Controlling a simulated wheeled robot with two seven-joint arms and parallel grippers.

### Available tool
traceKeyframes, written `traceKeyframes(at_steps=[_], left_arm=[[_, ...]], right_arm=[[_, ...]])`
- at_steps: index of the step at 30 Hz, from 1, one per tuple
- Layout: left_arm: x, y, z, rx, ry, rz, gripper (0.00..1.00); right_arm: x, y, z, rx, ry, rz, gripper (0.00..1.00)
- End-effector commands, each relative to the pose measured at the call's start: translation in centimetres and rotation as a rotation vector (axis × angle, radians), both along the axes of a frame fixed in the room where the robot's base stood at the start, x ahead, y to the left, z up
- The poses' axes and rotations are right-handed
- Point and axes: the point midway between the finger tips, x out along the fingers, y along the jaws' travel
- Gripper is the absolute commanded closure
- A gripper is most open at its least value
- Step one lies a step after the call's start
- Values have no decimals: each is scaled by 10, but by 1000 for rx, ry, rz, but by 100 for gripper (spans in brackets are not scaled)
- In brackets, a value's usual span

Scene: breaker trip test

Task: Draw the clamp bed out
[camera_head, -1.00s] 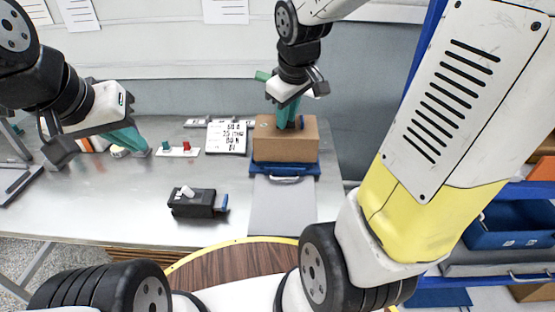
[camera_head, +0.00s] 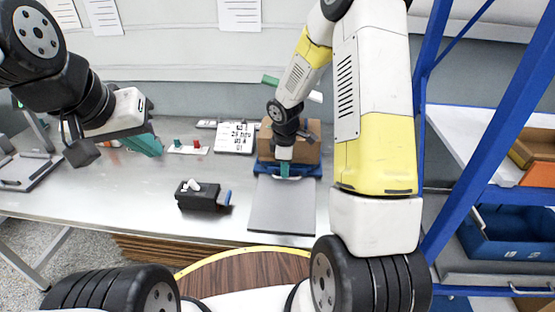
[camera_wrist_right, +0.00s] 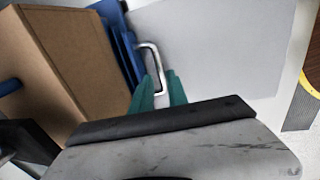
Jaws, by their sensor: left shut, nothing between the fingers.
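The clamp bed (camera_head: 264,169) is a blue base under a brown box-like block (camera_head: 308,143), at the back of the bench. In the right wrist view its blue edge (camera_wrist_right: 124,48) carries a silver handle (camera_wrist_right: 151,55). My right gripper (camera_head: 285,173) is low at the front of the bed and hides the handle in the head view. In the wrist view its teal fingers (camera_wrist_right: 160,88) are apart, with the near end of the handle showing between their tips. My left gripper (camera_head: 155,148) is shut and empty, above the bench's left part.
A grey plate (camera_head: 283,207) lies in front of the bed, clear on top. A black device (camera_head: 202,195) with a white lever and blue end sits to its left. Behind are a printed card (camera_head: 235,138) and a strip with red and green parts (camera_head: 188,148). Blue shelving (camera_head: 440,240) stands right.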

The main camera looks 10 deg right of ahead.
Motion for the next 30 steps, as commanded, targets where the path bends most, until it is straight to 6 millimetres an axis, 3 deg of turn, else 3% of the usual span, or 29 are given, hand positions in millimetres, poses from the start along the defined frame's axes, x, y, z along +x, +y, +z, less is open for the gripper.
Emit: traceKeyframes(at_steps=[6,15,19,30], left_arm=[[0,0,0,0,0,0,100],[0,0,0,0,0,0,100],[0,0,0,0,0,0,100],[0,0,0,0,0,0,100]], right_arm=[[4,-1,-23,-1,1,0,80],[5,-1,-26,0,-1,-1,80],[5,-1,-26,0,-1,-1,100],[5,-1,-26,0,-1,-1,100]])
